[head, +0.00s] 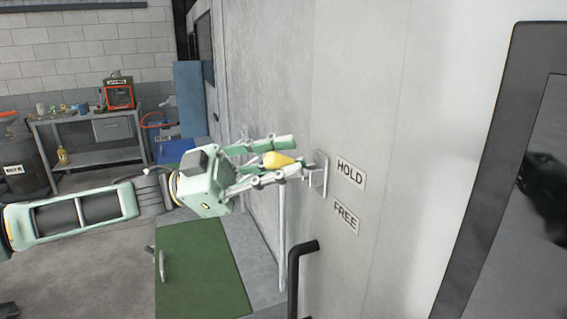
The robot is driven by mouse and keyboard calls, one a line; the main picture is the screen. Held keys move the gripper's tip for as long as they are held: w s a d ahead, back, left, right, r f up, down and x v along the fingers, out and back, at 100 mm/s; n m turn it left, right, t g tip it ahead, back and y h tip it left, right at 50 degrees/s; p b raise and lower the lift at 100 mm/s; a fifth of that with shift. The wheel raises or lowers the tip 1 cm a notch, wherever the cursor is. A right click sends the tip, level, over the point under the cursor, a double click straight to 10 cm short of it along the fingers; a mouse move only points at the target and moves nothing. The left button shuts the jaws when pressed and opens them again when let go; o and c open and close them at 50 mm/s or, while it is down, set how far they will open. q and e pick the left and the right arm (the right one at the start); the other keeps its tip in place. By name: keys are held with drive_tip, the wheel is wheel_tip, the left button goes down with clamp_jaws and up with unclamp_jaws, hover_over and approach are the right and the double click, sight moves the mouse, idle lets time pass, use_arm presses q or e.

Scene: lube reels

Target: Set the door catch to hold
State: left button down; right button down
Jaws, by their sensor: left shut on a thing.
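The door catch (319,174) is a small pale metal plate on the grey wall, with a yellow knob (277,160) on its lever. A HOLD label (350,173) is beside it and a FREE label (345,216) is lower down. My left gripper (279,158) is shut on the yellow knob, which sits between its green fingers about level with the HOLD label. The fingers hide part of the lever. My right gripper is not in view.
A black handle (299,272) stands below the catch. A workbench (88,133) with several items and a dark drum (18,165) stand at the back left.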

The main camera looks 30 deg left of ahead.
use_arm(q)
drive_tip(key=c, duration=1.7)
unclamp_jaws()
drive_tip(key=shift+o, duration=0.2)
drive_tip(key=shift+s+a+f, duration=0.15)
drive_tip(key=shift+a, duration=0.15)
drive_tip(key=v, duration=1.1)
drive_tip(key=shift+a, duration=0.1)
